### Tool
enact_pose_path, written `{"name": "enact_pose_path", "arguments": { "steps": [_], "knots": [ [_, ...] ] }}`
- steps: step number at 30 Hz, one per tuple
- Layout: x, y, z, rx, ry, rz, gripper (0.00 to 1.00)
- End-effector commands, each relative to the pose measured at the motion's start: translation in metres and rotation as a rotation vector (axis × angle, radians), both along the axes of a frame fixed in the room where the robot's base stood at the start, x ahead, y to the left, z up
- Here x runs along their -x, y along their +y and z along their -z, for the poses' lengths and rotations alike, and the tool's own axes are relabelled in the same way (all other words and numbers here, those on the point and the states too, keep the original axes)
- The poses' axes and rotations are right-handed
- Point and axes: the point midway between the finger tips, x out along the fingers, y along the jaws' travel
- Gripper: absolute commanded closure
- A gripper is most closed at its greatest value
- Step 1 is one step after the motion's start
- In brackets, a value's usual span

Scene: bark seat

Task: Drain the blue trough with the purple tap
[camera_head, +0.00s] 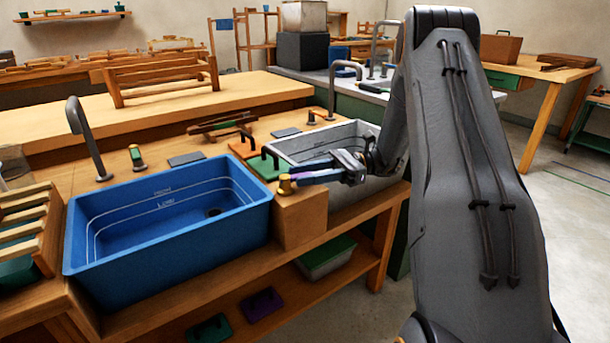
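The blue trough (245,228) is set in the wooden bench at left. Its inside has pale level lines and a dark drain hole (213,211); I cannot tell whether water stands in it. The purple tap (285,184) has a brass body on a wooden block at the trough's right front corner. Its purple lever (312,177) points right. My gripper (335,168) is at the lever's right end, over the grey trough; the fingers are small and overlap the lever. I cannot tell whether they touch or grip it.
A grey trough (362,195) lies right of the wooden block (301,218). A brass tap with a green top (137,157) and a curved grey spout (85,138) stand behind the blue trough. A slatted rack (25,225) is at far left. Open floor lies at right.

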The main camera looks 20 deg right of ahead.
Motion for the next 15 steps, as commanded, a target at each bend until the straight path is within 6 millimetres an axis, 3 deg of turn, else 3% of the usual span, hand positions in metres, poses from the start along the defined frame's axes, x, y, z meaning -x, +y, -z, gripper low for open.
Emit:
{"name": "enact_pose_path", "arguments": {
  "steps": [7, 15],
  "knots": [
    [0.000, -0.007, 0.000, 0.000, 0.000, 0.002, 0.64],
    [0.000, -0.048, 0.001, 0.000, -0.002, 0.002, 0.64]
  ]
}}
